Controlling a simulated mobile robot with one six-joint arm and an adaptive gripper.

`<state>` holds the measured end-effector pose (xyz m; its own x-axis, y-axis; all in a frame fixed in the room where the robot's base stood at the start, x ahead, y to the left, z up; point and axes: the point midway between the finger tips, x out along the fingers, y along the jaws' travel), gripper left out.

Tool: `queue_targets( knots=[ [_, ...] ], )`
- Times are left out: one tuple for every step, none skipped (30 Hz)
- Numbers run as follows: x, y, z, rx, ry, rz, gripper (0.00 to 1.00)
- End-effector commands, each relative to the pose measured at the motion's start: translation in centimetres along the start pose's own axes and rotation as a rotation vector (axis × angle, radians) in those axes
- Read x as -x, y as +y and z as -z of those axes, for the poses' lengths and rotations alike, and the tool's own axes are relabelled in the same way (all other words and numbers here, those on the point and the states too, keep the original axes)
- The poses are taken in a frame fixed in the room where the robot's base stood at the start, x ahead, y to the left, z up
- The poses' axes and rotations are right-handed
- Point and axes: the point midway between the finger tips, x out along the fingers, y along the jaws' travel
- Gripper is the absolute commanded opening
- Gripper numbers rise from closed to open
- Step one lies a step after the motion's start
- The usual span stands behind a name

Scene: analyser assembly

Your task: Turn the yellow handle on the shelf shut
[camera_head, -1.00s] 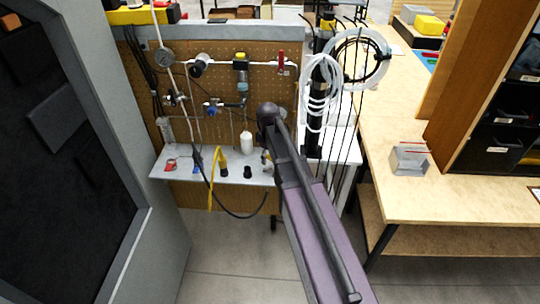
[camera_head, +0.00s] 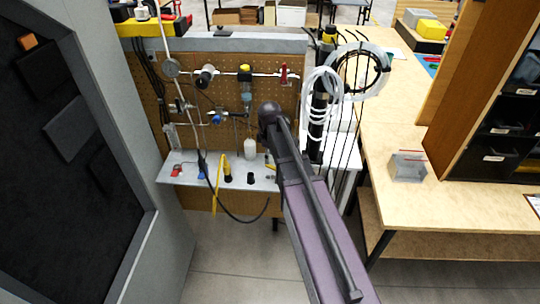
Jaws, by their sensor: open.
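The shelf (camera_head: 236,182) is a narrow grey board on the front of a pegboard panel. A small yellow piece (camera_head: 270,167), which looks like a handle, is at the shelf's right end, close beside my arm in the picture. It is partly hidden and too small to tell how it is turned. A longer yellow strip (camera_head: 219,182) slants over the shelf's front edge and hangs below it; I cannot tell if it is a handle or a hose. My arm reaches up from the bottom right toward the shelf's right end. My gripper cannot be made out behind it.
The shelf also bears a red part (camera_head: 176,170), a blue part (camera_head: 202,172), black knobs and a white bottle (camera_head: 250,149). Pipes and a gauge (camera_head: 171,67) are above. Coiled white hose (camera_head: 322,97) hangs right of my arm. A grey cabinet stands left, a wooden bench (camera_head: 390,130) right.

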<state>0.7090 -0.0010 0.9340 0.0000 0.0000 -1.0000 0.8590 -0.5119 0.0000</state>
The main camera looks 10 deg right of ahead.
Motion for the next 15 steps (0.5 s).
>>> queue_targets(
  knots=[
    [0.9, 0.0, 0.0, 0.0, 0.0, 0.0, 0.57],
    [1.1, 0.0, 0.0, 0.0, 0.0, 0.0, 0.57],
    [1.5, 0.0, 0.0, 0.0, 0.0, 0.0, 0.57],
    [1.7, 0.0, 0.0, 0.0, 0.0, 0.0, 0.57],
    [2.0, 0.0, 0.0, 0.0, 0.0, 0.0, 0.57],
    [2.3, 0.0, 0.0, -0.001, 0.0, 0.0, 0.57],
    [2.6, 0.0, 0.0, -0.001, 0.0, 0.0, 0.57],
    [2.8, 0.0, 0.0, -0.001, 0.0, 0.0, 0.57],
    [3.2, 0.0, 0.0, -0.001, 0.0, 0.0, 0.57],
    [3.4, 0.0, 0.0, -0.001, 0.0, 0.0, 0.57],
    [3.7, 0.0, 0.0, -0.001, 0.0, 0.0, 0.57],
    [4.0, 0.0, 0.0, -0.001, 0.0, 0.0, 0.57],
    [4.2, 0.0, 0.0, -0.001, 0.0, 0.0, 0.57],
    [4.5, 0.0, 0.0, -0.001, 0.0, 0.0, 0.57],
    [4.8, 0.0, 0.0, -0.001, 0.0, 0.0, 0.57]
  ],
)
